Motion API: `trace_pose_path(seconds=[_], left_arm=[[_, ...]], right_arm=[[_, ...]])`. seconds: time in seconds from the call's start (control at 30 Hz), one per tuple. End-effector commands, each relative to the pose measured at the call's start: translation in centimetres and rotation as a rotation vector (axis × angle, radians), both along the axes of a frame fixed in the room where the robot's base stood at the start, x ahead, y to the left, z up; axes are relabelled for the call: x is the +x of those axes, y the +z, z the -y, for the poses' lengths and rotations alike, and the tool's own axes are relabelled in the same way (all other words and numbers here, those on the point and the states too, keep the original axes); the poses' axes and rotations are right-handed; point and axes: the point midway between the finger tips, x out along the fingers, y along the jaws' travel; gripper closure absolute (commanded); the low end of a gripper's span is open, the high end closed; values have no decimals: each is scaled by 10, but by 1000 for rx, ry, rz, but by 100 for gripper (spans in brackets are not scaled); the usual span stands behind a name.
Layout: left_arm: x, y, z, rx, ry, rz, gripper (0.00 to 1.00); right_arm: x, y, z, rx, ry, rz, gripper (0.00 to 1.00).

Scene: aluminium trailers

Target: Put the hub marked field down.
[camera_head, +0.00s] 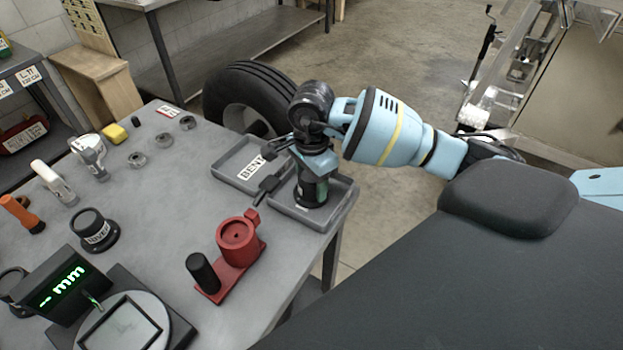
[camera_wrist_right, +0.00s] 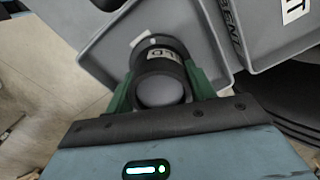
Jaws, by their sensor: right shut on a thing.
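My right gripper (camera_head: 313,172) reaches in from the right and is shut on a dark hub (camera_head: 311,194). In the right wrist view the hub (camera_wrist_right: 160,88) sits between the two green fingers and carries a pale label, only partly readable. The hub is upright over the right-hand grey tray (camera_head: 341,192), within its rim; I cannot tell whether its base touches the tray floor. Another black hub (camera_head: 93,229) with a label stands on the table at the left. My left gripper is out of view.
A second grey tray (camera_head: 226,170) labelled BENT adjoins on the left. A red fixture (camera_head: 240,243) with a black post stands in front. A gauge display (camera_head: 60,285), small rings and tools occupy the grey table (camera_head: 160,215). A tyre (camera_head: 243,90) is behind.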

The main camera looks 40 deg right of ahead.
Motion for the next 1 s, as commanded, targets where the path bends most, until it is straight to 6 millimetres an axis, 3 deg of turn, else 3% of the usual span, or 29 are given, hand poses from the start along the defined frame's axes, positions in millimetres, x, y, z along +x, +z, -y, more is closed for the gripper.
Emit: trace_pose_path(seconds=[0.03,0.07,0.2,0.63,1.0], left_arm=[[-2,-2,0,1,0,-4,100],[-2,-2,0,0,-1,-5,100],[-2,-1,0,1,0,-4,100],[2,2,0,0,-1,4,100],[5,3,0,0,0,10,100]], right_arm=[[1,-1,0,1,0,2,93],[0,-2,0,0,0,-1,44],[0,-2,0,0,0,0,26],[1,8,0,0,0,3,24],[1,76,0,-1,0,4,24]])
